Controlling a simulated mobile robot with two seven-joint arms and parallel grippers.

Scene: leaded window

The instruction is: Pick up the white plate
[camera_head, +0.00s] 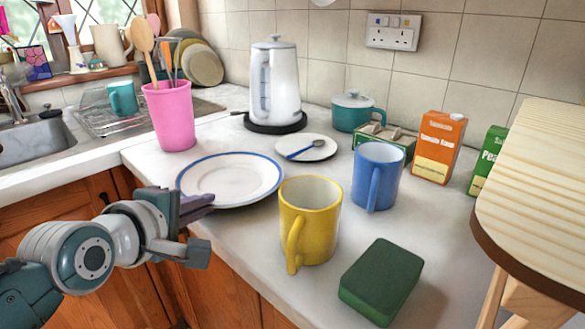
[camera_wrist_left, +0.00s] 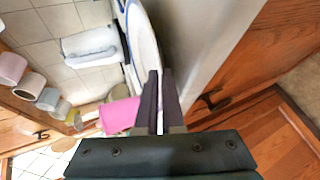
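The white plate (camera_head: 232,177) with a blue rim lies about level on the counter near its front edge. In the left wrist view the plate (camera_wrist_left: 143,38) shows nearly edge-on, just beyond the fingertips. My left gripper (camera_head: 200,204) is at the plate's near-left rim, coming from the front of the counter. In the left wrist view its two dark fingers (camera_wrist_left: 161,78) are close together with the rim between them. The gripped bit of rim is hidden by the fingers. My right gripper is in neither view.
A yellow mug (camera_head: 312,215) stands just right of the plate, with a blue mug (camera_head: 380,172) beyond. A small plate with a spoon (camera_head: 308,148), a kettle (camera_head: 273,85) and a pink utensil cup (camera_head: 170,118) stand behind. A green block (camera_head: 381,278) lies at front right.

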